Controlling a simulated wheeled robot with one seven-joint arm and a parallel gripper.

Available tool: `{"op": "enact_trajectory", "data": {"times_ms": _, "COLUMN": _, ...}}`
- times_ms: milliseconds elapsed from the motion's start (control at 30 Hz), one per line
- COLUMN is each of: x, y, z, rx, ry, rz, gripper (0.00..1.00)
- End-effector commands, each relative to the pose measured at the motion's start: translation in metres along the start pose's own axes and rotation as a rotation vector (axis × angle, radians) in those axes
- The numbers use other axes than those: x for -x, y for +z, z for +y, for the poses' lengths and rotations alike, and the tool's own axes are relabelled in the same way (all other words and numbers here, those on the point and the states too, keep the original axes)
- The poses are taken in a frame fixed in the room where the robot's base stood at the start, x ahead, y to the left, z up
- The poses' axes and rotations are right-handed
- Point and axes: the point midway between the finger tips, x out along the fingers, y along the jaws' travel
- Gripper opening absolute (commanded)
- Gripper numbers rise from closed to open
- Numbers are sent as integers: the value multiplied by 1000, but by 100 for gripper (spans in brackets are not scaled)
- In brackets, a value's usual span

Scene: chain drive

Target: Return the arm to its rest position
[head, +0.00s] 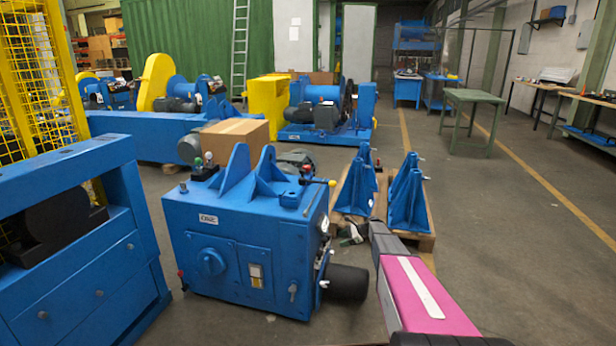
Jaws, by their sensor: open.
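My arm (425,290), with a pink cover and a white strip, reaches forward from the bottom right of the head view. Its far end is dark grey. My gripper (351,233) appears small at that end, just right of the blue machine box and in front of the blue stands. It is open, and I see nothing held in it. Its fingertips are too small to make out clearly.
A blue machine box (235,245) with a black roller (346,283) stands close left of my arm. Blue stands (408,195) sit on a wooden pallet beyond. A blue frame (80,240) is at the left. The floor (520,260) at right is clear.

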Motion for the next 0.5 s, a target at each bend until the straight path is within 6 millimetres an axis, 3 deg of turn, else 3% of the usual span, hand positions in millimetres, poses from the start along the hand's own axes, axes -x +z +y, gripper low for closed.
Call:
{"op": "enact_trajectory", "data": {"times_ms": 33, "x": 4, "y": 31, "z": 45, "rx": 93, "ry": 40, "rz": 53, "gripper": 58}}
{"op": "enact_trajectory", "data": {"times_ms": 267, "x": 23, "y": 102, "z": 178, "rx": 538, "ry": 263, "rz": 274, "gripper": 58}}
{"op": "enact_trajectory", "data": {"times_ms": 500, "x": 67, "y": 163, "z": 307, "rx": 996, "ry": 559, "rz": 446, "gripper": 58}}
